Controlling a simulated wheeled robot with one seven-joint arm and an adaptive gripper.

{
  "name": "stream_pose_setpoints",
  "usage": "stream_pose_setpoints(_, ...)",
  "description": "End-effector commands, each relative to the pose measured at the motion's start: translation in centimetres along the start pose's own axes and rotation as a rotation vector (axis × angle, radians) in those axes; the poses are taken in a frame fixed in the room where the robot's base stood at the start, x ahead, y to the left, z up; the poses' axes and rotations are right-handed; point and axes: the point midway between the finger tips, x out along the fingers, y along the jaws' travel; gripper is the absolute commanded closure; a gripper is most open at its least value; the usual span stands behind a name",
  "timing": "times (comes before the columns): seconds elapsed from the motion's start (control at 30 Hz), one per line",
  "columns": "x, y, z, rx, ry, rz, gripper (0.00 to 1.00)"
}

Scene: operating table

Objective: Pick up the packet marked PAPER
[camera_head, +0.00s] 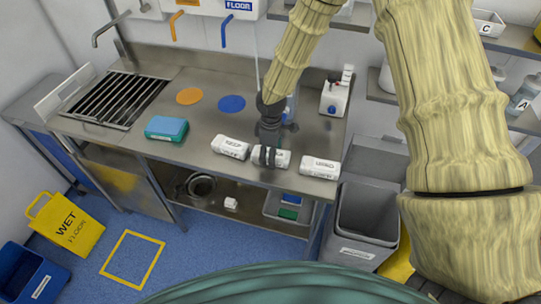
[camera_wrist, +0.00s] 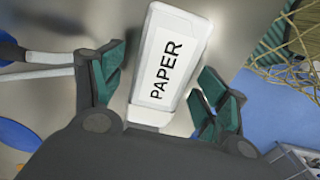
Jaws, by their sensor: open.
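The white packet marked PAPER (camera_wrist: 165,62) lies between my gripper's two fingers in the wrist view, its black lettering facing the camera. My gripper (camera_wrist: 158,92) is open. A gap shows at the packet's left side; the right finger is closer to it, and I cannot tell whether it touches. In the head view my gripper (camera_head: 268,154) is over the middle one of three white packets, near the front edge of the steel counter (camera_head: 200,122). It partly hides this middle packet (camera_head: 283,160).
One white packet (camera_head: 231,147) lies to the left and another (camera_head: 319,168) to the right, both near. A small white device (camera_head: 335,97) stands behind. A grey bin (camera_head: 366,215) stands off the counter's right end.

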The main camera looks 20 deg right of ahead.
Motion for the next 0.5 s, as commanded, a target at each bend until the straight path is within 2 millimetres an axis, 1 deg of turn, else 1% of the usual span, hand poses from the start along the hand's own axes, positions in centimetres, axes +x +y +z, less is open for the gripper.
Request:
stream_pose_setpoints(0.13,-0.01,0.01,0.00,0.000,0.000,0.000,0.26)
stream_pose_setpoints(0.27,-0.02,0.01,-0.01,0.000,0.000,0.000,0.50)
stream_pose_setpoints(0.3,-0.03,0.01,-0.01,0.000,0.000,0.000,0.57)
stream_pose_setpoints(0.37,-0.03,0.01,-0.01,0.000,0.000,0.000,0.68)
stream_pose_setpoints(0.4,-0.03,0.01,-0.01,0.000,0.000,0.000,0.75)
stream_pose_setpoints(0.5,-0.04,0.01,-0.01,0.000,0.000,0.000,0.76)
